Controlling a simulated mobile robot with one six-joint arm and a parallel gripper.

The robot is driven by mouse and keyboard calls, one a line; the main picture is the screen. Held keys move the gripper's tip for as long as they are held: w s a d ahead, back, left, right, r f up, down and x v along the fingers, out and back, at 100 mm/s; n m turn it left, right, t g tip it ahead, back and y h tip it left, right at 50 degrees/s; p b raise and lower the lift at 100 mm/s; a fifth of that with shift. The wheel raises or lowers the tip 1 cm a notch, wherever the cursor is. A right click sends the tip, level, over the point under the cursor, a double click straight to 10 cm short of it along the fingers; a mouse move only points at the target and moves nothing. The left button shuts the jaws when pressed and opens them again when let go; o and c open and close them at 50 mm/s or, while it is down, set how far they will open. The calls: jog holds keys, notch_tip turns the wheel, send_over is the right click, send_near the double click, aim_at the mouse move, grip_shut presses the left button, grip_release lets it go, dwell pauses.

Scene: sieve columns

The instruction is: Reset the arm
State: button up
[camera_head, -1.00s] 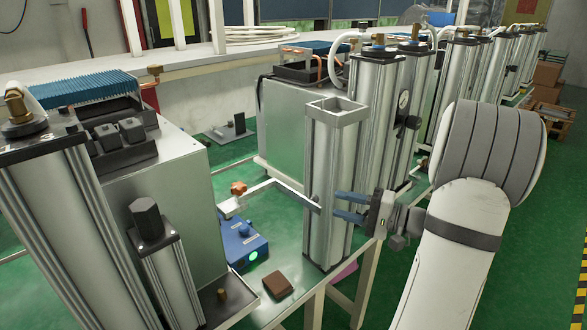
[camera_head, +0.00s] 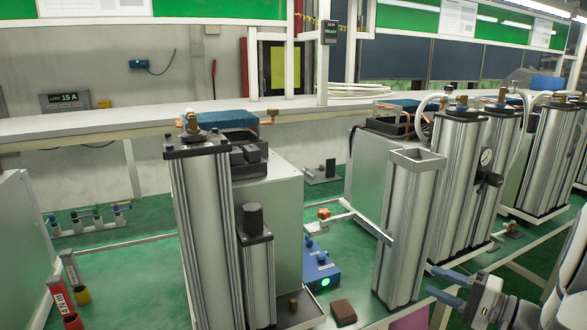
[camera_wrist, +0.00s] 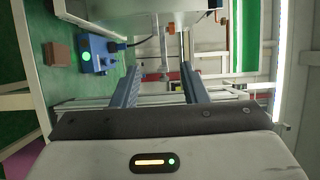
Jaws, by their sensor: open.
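My gripper (camera_head: 434,281) is at the lower right of the head view, with two blue fingers pointing left. It is open, with a gap between the fingers, and I see nothing held. The fingers also show in the wrist view (camera_wrist: 158,72), spread apart. The silver open-topped column (camera_head: 408,235) stands upright on the green bench, just left of the fingertips. A small gap seems to lie between them, but depth is hard to judge. Most of my arm is outside the head view.
A blue box with a green light (camera_head: 320,268) and a brown block (camera_head: 343,312) lie left of the column. Tall capped columns (camera_head: 455,180) stand close behind on the right. Another tall column (camera_head: 205,240) stands at left. Green bench (camera_head: 125,265) is partly clear at far left.

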jog(key=s+a+f+n+g+h, duration=0.1)
jog(key=s+a+n+g, duration=0.2)
jog(key=a, duration=0.4)
jog(key=s+a+g, duration=0.3)
jog(key=a+g, duration=0.3)
jog(key=a, duration=0.1)
jog(key=s+a+n+h, duration=0.2)
jog(key=s+n+h, duration=0.3)
jog(key=s+h, duration=0.6)
jog(key=shift+s+a+f+h, duration=0.15)
jog(key=shift+a+f+h, duration=0.1)
jog(key=shift+f+h, duration=0.35)
